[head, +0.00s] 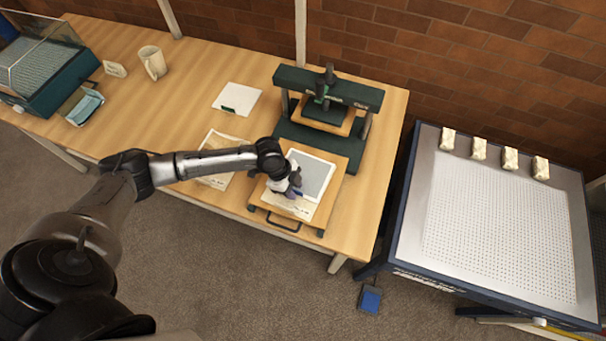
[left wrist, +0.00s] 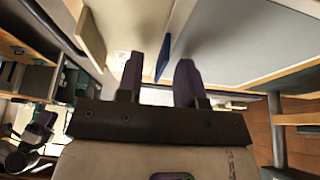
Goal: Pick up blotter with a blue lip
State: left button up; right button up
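My left gripper (head: 293,190) is over the front part of a stack on a wooden board (head: 256,196) in front of the press. The stack has a grey panel with a white border (head: 317,174) and a cream printed sheet (head: 300,207). In the left wrist view, a blue lip (left wrist: 163,58) stands between the two spread fingers of my left gripper (left wrist: 160,82), with space on both sides. The blotter body belonging to this lip cannot be told apart clearly from the pale sheets. In the head view, my gripper largely hides the lip. My right gripper is not in view.
A green press (head: 325,80) stands behind the stack. A white blotter with a green lip (head: 237,98) and a printed sheet (head: 218,150) lie to the left. A mug (head: 152,62) stands farther left. A perforated table (head: 500,225) with several wrapped blocks is at right.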

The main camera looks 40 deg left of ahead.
pick_arm(q)
jog(key=shift+c, duration=0.2)
grip_shut()
jog(key=shift+r, duration=0.1)
